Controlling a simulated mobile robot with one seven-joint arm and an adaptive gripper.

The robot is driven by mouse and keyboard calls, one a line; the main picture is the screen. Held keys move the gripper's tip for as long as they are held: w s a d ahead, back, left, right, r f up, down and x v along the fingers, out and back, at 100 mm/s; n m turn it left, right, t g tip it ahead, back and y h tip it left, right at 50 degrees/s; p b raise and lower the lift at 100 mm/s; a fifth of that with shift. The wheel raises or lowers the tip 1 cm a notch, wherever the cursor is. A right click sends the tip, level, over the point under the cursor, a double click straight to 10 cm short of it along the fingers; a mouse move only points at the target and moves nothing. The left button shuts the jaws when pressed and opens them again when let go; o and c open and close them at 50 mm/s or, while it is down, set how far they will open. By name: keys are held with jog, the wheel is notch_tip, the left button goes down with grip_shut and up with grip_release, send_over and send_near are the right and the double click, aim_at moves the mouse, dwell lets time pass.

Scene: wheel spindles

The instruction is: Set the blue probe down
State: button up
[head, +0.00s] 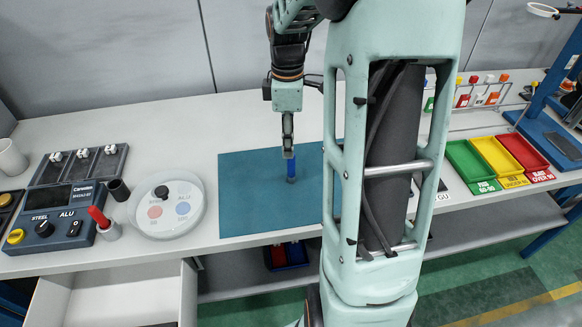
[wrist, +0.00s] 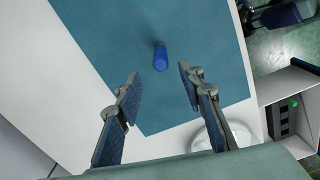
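The blue probe (head: 291,169) stands upright on the teal mat (head: 240,200), as far as I can tell. It also shows in the wrist view (wrist: 160,58), on the mat and ahead of the fingertips. My gripper (head: 288,152) points down just above the probe in the head view. In the wrist view my gripper (wrist: 159,86) has its two fingers spread apart, with clear space between them and nothing held. Neither finger touches the probe there. The probe's foot on the mat is small in the head view.
Left of the mat are a round white dish (head: 168,222), a red probe (head: 98,217) in a holder, and a meter case (head: 60,228). Green, yellow and red trays (head: 470,162) stand at the right. The mat around the probe is clear. An open drawer (head: 125,295) is below.

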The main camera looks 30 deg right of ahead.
aim_at(291, 168)
jog(key=f, duration=0.4)
jog(key=shift+s+d+f, duration=0.2)
jog(key=shift+s+f, duration=0.05)
jog(key=shift+f, duration=0.15)
grip_shut()
